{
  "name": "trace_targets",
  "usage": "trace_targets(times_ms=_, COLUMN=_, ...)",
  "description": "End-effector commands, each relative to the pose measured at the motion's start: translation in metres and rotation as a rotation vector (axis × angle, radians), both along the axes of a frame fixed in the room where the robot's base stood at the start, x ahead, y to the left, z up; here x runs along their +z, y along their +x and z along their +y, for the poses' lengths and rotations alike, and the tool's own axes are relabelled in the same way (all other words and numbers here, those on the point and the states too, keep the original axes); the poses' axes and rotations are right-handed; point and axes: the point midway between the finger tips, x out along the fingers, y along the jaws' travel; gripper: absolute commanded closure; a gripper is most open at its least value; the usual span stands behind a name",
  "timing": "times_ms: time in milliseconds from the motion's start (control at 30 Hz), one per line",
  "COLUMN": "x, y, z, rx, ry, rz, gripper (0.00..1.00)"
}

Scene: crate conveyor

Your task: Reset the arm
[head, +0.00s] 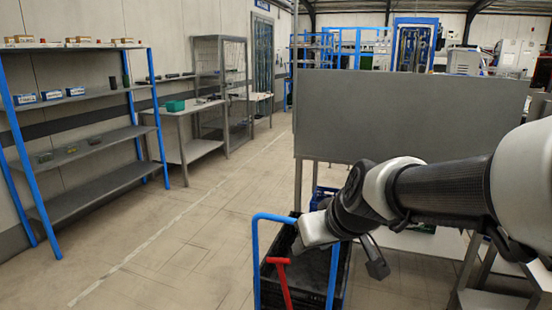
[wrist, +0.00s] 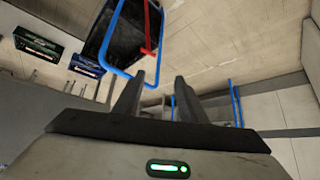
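My arm reaches in from the right side of the head view, stretched out over a cart. My gripper (wrist: 158,80) shows in the wrist view with its two dark fingers apart and nothing between them. In the head view my gripper (head: 375,262) hangs beside the cart's blue handle and partly covers the cart. The blue-framed cart (head: 256,250) carries a black crate (head: 306,272), and a red handle (head: 282,284) rises at its near side. The wrist view also shows the blue handle (wrist: 106,68), the red handle (wrist: 149,30) and the black crate (wrist: 128,38).
A large grey panel (head: 410,116) stands behind my arm. A shelf rack with blue posts (head: 150,110) and a workbench (head: 196,150) line the left wall. The floor between them and the cart is clear. A green crate (wrist: 38,44) shows in the wrist view.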

Motion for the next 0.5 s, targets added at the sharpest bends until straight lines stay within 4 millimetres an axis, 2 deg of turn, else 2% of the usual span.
trace_targets(times_ms=33, x=0.010, y=-0.025, z=-0.008, rx=-0.027, ry=0.013, rz=0.016, gripper=0.62)
trace_targets(times_ms=100, x=0.014, y=-0.056, z=-0.017, rx=-0.061, ry=0.019, rz=0.053, gripper=0.62)
trace_targets(times_ms=200, x=0.017, y=-0.092, z=-0.029, rx=-0.116, ry=0.014, rz=0.095, gripper=0.62)
trace_targets(times_ms=500, x=0.011, y=-0.177, z=-0.065, rx=-0.310, ry=-0.046, rz=0.177, gripper=0.62)
